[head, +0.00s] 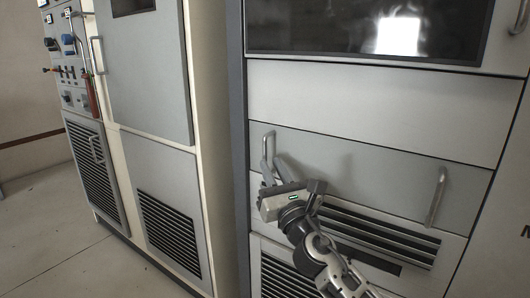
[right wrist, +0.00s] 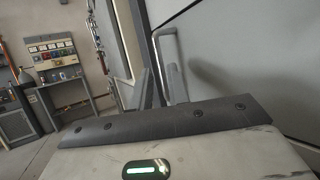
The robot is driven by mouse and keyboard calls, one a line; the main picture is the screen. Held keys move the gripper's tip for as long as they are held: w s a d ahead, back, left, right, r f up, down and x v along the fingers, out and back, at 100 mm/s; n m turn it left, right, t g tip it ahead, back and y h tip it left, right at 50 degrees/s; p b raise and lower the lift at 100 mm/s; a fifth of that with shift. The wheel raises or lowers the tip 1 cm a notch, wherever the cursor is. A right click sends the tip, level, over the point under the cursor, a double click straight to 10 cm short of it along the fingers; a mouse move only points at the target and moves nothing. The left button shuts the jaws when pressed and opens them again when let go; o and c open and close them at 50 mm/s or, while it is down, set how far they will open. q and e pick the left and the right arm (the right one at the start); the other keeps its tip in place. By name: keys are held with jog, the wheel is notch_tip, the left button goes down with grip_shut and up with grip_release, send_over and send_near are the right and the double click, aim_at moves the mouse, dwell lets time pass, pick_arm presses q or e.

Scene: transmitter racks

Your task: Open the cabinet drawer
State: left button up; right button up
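The light grey cabinet drawer (head: 360,170) is flush in the right cabinet in the head view. It has two upright metal handles, a left handle (head: 268,141) and a right handle (head: 436,197). My right gripper (head: 271,163) is at the left handle, its fingers spread apart and overlapping the handle's lower part in the picture. The left handle also shows in the right wrist view (right wrist: 165,42), just beyond the fingers (right wrist: 150,88). I cannot tell whether the fingers touch it. My left gripper is in neither view.
A dark glass panel (head: 365,27) is above the drawer and a slotted vent panel (head: 380,235) below it. Another cabinet (head: 145,75) stands to the left, with a control panel (head: 66,50) beyond it. Open floor (head: 50,235) lies at the lower left.

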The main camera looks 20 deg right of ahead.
aim_at(265, 155)
jog(key=x, duration=0.4)
jog(key=shift+w, duration=0.1)
jog(key=shift+w+r, duration=0.15)
jog(key=shift+w, duration=0.3)
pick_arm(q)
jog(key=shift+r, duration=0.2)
pick_arm(e)
grip_shut()
jog(key=shift+a, duration=0.1)
